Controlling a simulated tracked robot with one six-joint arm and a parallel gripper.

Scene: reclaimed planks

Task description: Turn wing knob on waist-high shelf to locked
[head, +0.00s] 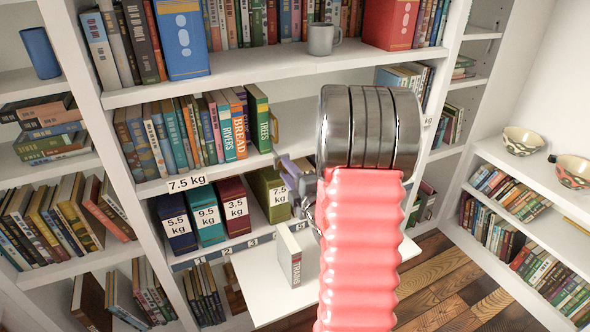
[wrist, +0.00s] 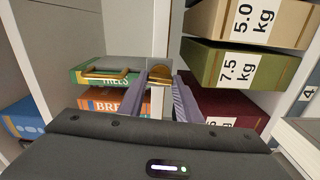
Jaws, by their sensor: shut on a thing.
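The wing knob (wrist: 158,73) is a small brass-coloured piece at the front edge of the white shelf board, seen between my fingers in the wrist view. My gripper (wrist: 159,82) has its two purple-grey fingers shut on the knob, one on each side. The wing's exact angle and any locked mark cannot be made out. In the head view my gripper (head: 288,163) is at the shelf edge above the weight boxes, partly behind my arm, and the knob is hidden there.
A brass handle-like piece (wrist: 106,73) sits close by, before the green book (head: 258,118). Labelled boxes, such as the olive 7.5 kg one (head: 270,193), stand just below. A white book (head: 290,257) stands on a pulled-out board (head: 262,290). A grey mug (head: 322,39) is above.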

